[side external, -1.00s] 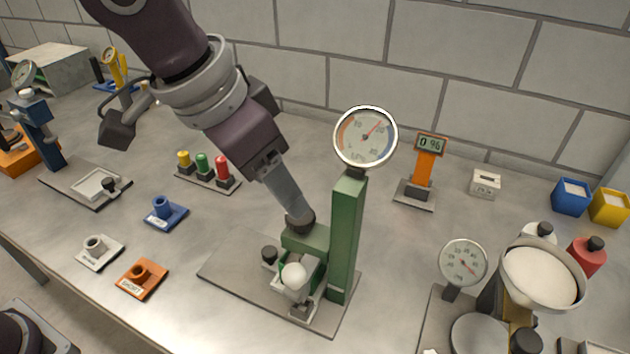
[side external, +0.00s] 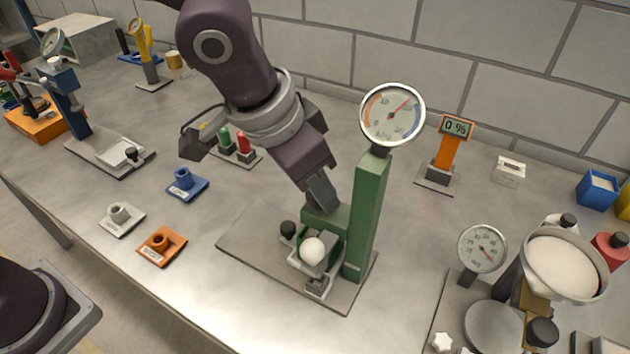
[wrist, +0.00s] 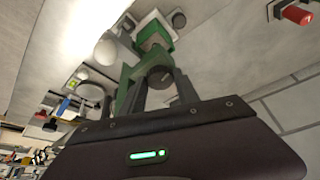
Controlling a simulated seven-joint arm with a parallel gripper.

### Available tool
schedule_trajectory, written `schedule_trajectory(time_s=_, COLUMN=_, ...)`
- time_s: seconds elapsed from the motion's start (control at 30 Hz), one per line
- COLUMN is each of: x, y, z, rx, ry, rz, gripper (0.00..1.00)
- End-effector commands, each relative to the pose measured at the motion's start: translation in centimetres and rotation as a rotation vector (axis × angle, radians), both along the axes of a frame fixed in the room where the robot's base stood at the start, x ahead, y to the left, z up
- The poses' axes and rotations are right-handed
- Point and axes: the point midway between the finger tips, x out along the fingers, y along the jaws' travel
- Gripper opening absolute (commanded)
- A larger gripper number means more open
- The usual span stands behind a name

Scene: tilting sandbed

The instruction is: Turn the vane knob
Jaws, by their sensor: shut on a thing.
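The green stand (side external: 366,215) rises from a grey base plate (side external: 258,255) and carries a round dial gauge (side external: 392,114), its red needle pointing up and right. A low green block is beside the post. The dark round vane knob (wrist: 160,78), with a pale line on its face, sits between my fingers in the wrist view. My gripper (side external: 325,204) points down onto the block and is shut on the knob. The fingers hide the knob in the side view. A white ball (side external: 313,251) and a small black knob (side external: 288,229) are in front of the block.
Orange (side external: 161,246) and blue (side external: 186,183) socket blocks lie left. A bowl of white material (side external: 565,265) and a smaller gauge (side external: 482,248) stand at right. The front left tabletop is mostly clear.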

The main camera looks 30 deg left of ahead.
Motion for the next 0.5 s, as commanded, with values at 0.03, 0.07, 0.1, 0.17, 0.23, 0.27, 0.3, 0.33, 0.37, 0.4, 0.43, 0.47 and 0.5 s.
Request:
schedule_trajectory(time_s=0.03, x=0.0, y=-0.01, z=0.02, rx=0.0, ry=0.0, rz=0.0, gripper=0.0)
schedule_trajectory(time_s=0.07, x=0.0, y=-0.01, z=0.02, rx=0.0, ry=0.0, rz=-0.001, gripper=0.0)
schedule_trajectory(time_s=0.1, x=0.0, y=0.0, z=0.02, rx=0.0, ry=0.0, rz=-0.004, gripper=0.0)
schedule_trajectory(time_s=0.17, x=0.01, y=0.02, z=0.02, rx=-0.001, ry=0.001, rz=-0.012, gripper=0.0)
schedule_trajectory(time_s=0.23, x=0.03, y=0.05, z=0.01, rx=-0.001, ry=0.0, rz=-0.032, gripper=0.0)
schedule_trajectory(time_s=0.27, x=0.05, y=0.09, z=0.01, rx=-0.001, ry=-0.001, rz=-0.043, gripper=0.0)
schedule_trajectory(time_s=0.3, x=0.05, y=0.1, z=0.01, rx=-0.001, ry=0.0, rz=-0.061, gripper=0.0)
schedule_trajectory(time_s=0.33, x=0.03, y=0.12, z=0.0, rx=-0.001, ry=0.002, rz=-0.077, gripper=0.0)
schedule_trajectory(time_s=0.37, x=0.07, y=0.17, z=-0.01, rx=0.0, ry=0.001, rz=-0.095, gripper=0.0)
schedule_trajectory(time_s=0.4, x=0.1, y=0.19, z=-0.01, rx=0.0, ry=0.001, rz=-0.121, gripper=0.0)
schedule_trajectory(time_s=0.43, x=0.11, y=0.19, z=0.0, rx=-0.002, ry=0.001, rz=-0.142, gripper=0.0)
schedule_trajectory(time_s=0.47, x=0.15, y=0.22, z=0.0, rx=-0.002, ry=0.001, rz=-0.163, gripper=0.0)
schedule_trajectory(time_s=0.5, x=0.18, y=0.25, z=0.0, rx=-0.001, ry=0.001, rz=-0.193, gripper=0.0)
